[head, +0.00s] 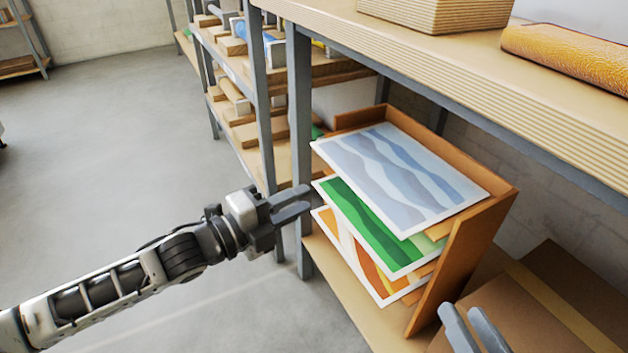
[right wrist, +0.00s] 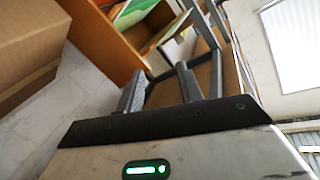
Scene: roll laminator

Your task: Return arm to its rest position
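My left arm reaches in from the left in the head view. Its gripper (head: 303,203) is in the air in front of the grey shelf post, with its two fingers a little apart and nothing between them. My right gripper (head: 474,326) shows only by its two fingertips at the bottom right, in front of a cardboard box. In the right wrist view its fingers (right wrist: 160,82) stand apart with nothing between them. The rest of the right arm is out of the head view.
A wooden rack (head: 470,250) holds several printed sheets (head: 405,178) on the lower shelf. A cardboard box (head: 540,310) stands beside it. The wooden tabletop (head: 470,65) overhangs them, carrying an orange roll (head: 570,57). Grey posts (head: 299,110) stand close to my left gripper. Floor at left is clear.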

